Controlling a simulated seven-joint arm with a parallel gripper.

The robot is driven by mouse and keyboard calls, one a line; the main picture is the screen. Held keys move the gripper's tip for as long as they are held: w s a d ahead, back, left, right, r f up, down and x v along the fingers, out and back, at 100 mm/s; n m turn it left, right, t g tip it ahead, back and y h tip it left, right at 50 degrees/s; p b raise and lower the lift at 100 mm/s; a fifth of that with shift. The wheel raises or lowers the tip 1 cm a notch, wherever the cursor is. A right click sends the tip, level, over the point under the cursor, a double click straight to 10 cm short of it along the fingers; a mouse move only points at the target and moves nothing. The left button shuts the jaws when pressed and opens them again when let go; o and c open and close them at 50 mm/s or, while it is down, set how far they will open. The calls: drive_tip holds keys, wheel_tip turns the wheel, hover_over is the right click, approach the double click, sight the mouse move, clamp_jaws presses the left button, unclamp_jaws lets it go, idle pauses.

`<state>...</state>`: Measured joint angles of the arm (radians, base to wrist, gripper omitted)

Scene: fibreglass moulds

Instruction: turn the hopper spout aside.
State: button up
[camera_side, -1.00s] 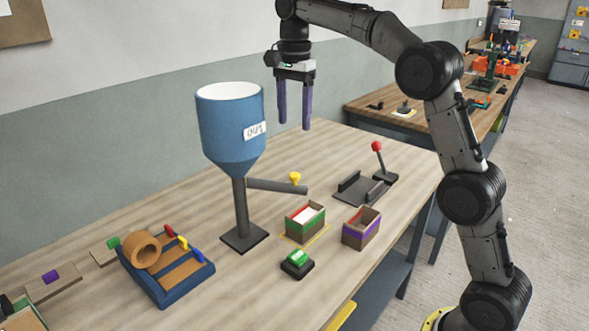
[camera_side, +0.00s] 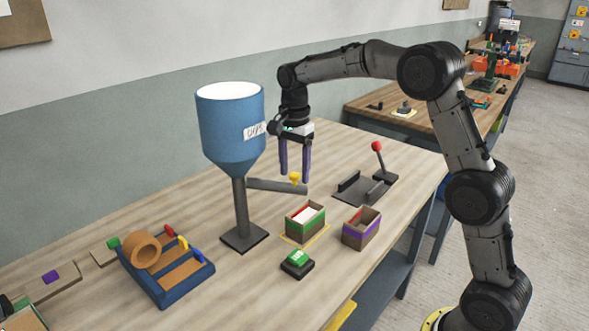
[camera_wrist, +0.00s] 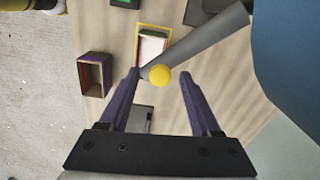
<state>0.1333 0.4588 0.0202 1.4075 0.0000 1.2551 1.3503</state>
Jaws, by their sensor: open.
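The blue hopper (camera_side: 232,130) stands on a grey post with a dark base plate. Its grey spout (camera_side: 262,185) sticks out to the right, with a yellow knob (camera_side: 295,178) upright near its end. The spout's end is over or just behind the box with the green band (camera_side: 305,222). My gripper (camera_side: 294,177) is open, pointing down, its two purple fingers around the knob's place in the side view. In the wrist view the knob (camera_wrist: 161,77) shows between the fingers (camera_wrist: 163,75), and the spout (camera_wrist: 205,45) runs to the upper right. I cannot tell whether a finger touches the knob.
A box with a purple band (camera_side: 361,229) stands right of the green-banded box. A green button (camera_side: 297,260) is in front. A dark tray (camera_side: 362,190) and a red-knobbed lever (camera_side: 377,148) are at the right. A blue rack (camera_side: 165,275) is at the left.

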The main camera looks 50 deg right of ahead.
drive_tip(key=shift+f, duration=0.15)
clamp_jaws()
idle(1.4)
